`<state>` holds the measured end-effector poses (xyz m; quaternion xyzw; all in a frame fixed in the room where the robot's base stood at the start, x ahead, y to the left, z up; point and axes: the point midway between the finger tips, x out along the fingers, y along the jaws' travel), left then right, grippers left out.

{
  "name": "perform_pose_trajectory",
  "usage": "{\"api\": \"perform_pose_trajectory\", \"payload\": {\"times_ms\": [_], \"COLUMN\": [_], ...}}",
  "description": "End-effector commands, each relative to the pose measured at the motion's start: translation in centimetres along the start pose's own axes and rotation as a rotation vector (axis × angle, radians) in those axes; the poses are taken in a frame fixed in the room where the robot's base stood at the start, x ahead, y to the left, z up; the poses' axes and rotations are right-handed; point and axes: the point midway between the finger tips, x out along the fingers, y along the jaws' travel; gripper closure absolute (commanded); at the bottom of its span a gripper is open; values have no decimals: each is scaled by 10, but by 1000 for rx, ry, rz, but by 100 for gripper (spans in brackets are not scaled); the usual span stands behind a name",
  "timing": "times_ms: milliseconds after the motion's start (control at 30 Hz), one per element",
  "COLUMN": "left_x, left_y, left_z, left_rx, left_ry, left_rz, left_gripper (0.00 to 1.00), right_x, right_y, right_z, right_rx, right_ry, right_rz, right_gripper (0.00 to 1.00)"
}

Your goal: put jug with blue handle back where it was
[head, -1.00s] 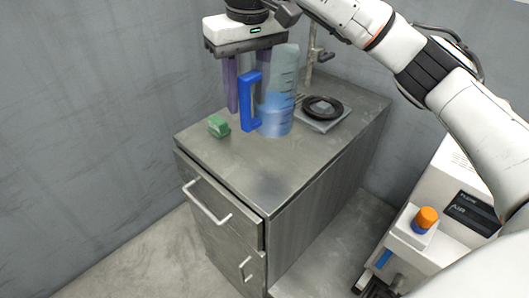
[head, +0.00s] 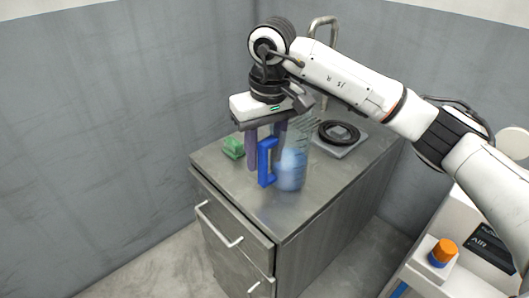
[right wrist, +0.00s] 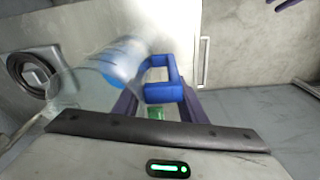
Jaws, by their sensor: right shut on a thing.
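The clear jug (head: 293,165) with a blue handle (head: 265,163) is upright over the front part of the metal cabinet top (head: 235,185); blue shows in its lower part. My right gripper (head: 266,150) points down and is shut on the handle, its purple fingers on either side. In the right wrist view the jug (right wrist: 125,65) is blurred, left of the blue handle (right wrist: 160,82). A faint dark patch lies below the jug; I cannot tell whether its base touches the top. A small purple piece at that view's top right edge looks like my left gripper, mostly cut off.
A green block (head: 233,148) lies left of the jug. A grey plate with a black ring (head: 340,133) is behind it to the right, near a metal tap (head: 325,28). The cabinet's front edge is clear. A white unit with an orange knob (head: 444,249) stands at right.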

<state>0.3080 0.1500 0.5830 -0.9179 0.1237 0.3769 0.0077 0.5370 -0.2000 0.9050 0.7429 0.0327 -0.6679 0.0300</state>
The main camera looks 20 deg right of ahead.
Motion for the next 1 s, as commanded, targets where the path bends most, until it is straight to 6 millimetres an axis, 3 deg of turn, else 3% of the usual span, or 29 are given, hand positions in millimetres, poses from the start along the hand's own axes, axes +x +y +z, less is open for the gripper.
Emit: {"api": "perform_pose_trajectory", "payload": {"times_ms": [33, 67, 167, 567, 1000], "left_x": [2, 1, 1, -2, -5], "left_y": [0, 0, 0, 0, 0], "left_z": [2, 1, 1, 2, 1], "left_rx": [0, 0, 0, 2, 3], "left_ry": [0, 0, -1, -5, -9], "left_rz": [0, 0, 0, -1, -1], "left_gripper": [69, 69, 69, 69, 69], "right_x": [2, 2, 2, -7, -94], "right_y": [0, 0, 0, 0, 0], "right_z": [0, 0, 0, -1, -1], "right_rx": [0, 0, 0, 0, 0], "right_ry": [2, 0, -1, 2, 3], "right_rz": [0, 0, 0, 0, 0], "right_gripper": [100, 59, 44, 44, 44]}}
